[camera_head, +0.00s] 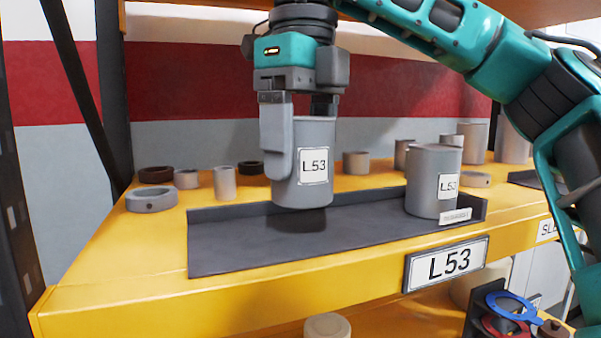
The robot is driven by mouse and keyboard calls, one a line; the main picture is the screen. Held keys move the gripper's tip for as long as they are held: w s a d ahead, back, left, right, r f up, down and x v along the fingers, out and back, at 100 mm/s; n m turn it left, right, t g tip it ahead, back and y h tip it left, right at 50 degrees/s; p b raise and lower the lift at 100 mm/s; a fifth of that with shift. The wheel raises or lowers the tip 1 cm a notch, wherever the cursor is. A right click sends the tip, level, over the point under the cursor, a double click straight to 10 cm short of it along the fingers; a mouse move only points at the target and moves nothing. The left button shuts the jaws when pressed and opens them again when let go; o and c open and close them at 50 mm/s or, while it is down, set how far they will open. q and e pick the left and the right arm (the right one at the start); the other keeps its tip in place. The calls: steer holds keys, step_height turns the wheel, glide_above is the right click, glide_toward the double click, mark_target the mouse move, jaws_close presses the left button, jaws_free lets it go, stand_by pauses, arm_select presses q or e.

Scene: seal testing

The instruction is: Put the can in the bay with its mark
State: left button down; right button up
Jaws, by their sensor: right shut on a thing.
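A grey can (314,190) with a white L53 label hangs upright just above a dark grey tray-like bay (230,246) on the yellow shelf. My right gripper (300,125) is shut on this can near its top, with one finger in front of its left side. A shadow lies on the bay floor under the can. A second grey can (425,180), also marked L53, stands in the bay's right end. A sign reading L53 (446,264) is on the shelf's front edge below the bay. My left gripper is not in view.
Several rings and small cylinders, including a grey ring (152,200) and a small cylinder (224,183), stand behind and left of the bay. The bay's left part is empty. Black shelf posts (112,90) stand at the left.

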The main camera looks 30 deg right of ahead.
mark_target(301, 178)
steer(key=shift+w+d+f, duration=0.1)
steer(key=shift+w+f, duration=0.15)
steer(key=shift+f, duration=1.5)
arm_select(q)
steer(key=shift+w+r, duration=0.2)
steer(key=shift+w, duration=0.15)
arm_select(e)
steer(key=shift+f, duration=0.15)
steer(key=o, duration=0.8)
steer(key=shift+f, duration=0.1)
steer(key=o, duration=0.5)
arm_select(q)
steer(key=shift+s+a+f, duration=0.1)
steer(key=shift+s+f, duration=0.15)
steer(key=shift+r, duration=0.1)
